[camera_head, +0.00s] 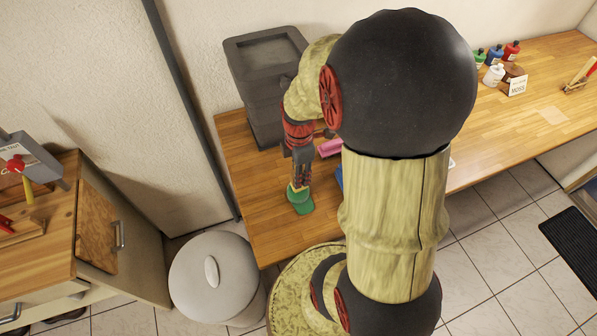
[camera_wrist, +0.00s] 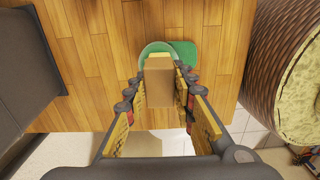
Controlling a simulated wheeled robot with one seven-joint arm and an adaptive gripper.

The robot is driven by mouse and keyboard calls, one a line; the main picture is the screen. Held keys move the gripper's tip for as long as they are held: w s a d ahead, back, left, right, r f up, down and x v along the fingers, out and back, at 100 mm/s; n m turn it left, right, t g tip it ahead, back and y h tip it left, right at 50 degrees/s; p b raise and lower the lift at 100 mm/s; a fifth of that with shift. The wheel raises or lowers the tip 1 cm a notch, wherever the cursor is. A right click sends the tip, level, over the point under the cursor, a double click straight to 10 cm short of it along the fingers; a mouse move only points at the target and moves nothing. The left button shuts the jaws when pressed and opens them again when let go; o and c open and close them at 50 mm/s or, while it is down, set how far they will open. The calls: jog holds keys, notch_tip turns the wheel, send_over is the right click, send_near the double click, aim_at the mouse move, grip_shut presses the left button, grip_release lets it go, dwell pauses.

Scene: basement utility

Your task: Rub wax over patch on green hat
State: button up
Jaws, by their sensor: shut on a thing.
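The green hat (camera_head: 301,208) lies on the wooden bench near its front left edge; its crown and brim (camera_wrist: 185,52) show in the wrist view. My gripper (camera_head: 299,182) points down over the hat. In the wrist view my gripper (camera_wrist: 160,92) is shut on a tan wax block (camera_wrist: 158,90). The block covers part of the crown from this angle, and I cannot tell whether it touches the hat. The patch is not visible.
The wooden bench (camera_head: 235,160) carries a dark grey bin (camera_head: 250,70) behind my gripper and a pink item (camera_head: 330,147) beside it. Bottles (camera_head: 495,54) and a sign (camera_head: 518,86) stand at the right. A grey lidded can (camera_head: 205,280) stands on the floor in front.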

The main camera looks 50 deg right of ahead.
jog(key=shift+r, duration=0.1)
notch_tip(320, 180, up, 7)
jog(key=p, duration=0.5)
jog(key=shift+p, duration=0.3)
dwell(0.5)
